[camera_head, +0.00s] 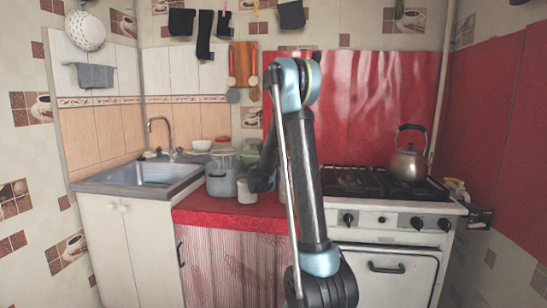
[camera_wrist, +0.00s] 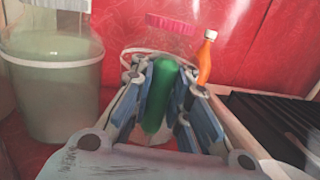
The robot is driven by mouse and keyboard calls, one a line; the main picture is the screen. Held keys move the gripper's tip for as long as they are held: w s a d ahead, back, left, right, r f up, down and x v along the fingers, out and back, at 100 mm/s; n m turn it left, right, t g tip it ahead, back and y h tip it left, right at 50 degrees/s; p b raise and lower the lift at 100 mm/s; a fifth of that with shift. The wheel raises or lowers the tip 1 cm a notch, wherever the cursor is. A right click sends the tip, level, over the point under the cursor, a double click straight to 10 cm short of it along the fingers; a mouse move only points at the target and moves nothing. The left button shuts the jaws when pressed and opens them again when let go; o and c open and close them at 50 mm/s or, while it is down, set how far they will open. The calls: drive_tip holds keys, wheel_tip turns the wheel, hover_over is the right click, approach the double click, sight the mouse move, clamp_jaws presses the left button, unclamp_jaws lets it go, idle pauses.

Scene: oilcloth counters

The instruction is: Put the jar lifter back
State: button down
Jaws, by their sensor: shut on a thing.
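My gripper (camera_wrist: 168,85) shows in the wrist view, with its blue-padded fingers on either side of a long green piece. I take this green piece to be the jar lifter (camera_wrist: 161,95). The gripper is shut on it, and it points away from the wrist over the red counter. Its far end and the fingertips overlap a clear container behind, so its full shape is hard to tell. In the head view my arm hides most of the gripper and I cannot make out the jar lifter.
A pale green bucket-like container (camera_wrist: 55,90) stands close left of the gripper. An orange bottle (camera_wrist: 206,58) stands behind right. The stove (camera_head: 385,190) with a kettle (camera_head: 408,164) is right of the red counter (camera_head: 225,209). A pot (camera_head: 221,183) stands near the sink (camera_head: 150,174).

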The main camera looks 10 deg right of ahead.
drive_tip(key=shift+f, duration=0.65)
idle(0.6)
drive_tip(key=c, duration=1.4)
unclamp_jaws()
drive_tip(key=shift+c, duration=0.2)
